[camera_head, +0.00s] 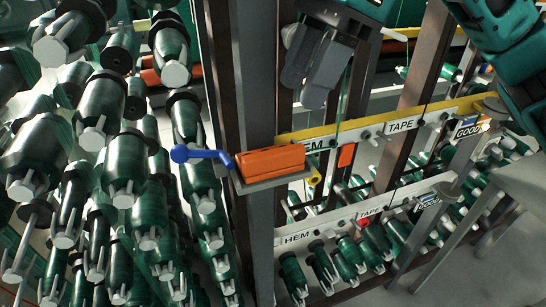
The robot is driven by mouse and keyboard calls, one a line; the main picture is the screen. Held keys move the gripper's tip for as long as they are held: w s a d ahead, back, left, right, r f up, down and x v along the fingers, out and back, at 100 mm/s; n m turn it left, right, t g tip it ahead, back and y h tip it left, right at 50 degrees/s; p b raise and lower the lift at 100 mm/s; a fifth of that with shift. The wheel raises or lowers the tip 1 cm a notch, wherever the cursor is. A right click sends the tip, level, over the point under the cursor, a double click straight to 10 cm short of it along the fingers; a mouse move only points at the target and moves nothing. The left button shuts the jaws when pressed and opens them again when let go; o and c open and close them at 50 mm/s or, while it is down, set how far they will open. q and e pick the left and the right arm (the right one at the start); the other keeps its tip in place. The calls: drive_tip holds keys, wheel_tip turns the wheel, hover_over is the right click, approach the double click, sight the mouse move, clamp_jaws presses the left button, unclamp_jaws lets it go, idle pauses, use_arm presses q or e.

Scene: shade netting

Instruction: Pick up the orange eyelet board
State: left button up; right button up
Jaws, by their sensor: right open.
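An orange block-like piece (270,161), which looks like the orange eyelet board, lies on a small grey ledge (272,183) fixed to a dark upright post. Its eyelets cannot be made out. My right gripper (304,87) hangs above and to the right of it, apart from it, with its jaws open and nothing seen between them. My left gripper is not in view.
A blue handle (200,155) sticks out left of the ledge. A yellow piece (314,177) is just right of it. Rails labelled HEM and TAPE (401,125) run to the right. Green spools (103,105) crowd the left. A grey table (510,180) stands at right.

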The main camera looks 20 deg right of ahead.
sight(274, 152)
drive_tip(key=x, duration=0.9)
drive_tip(key=shift+s+f, duration=0.1)
drive_tip(key=shift+s, duration=0.05)
drive_tip(key=shift+c, duration=0.2)
clamp_jaws()
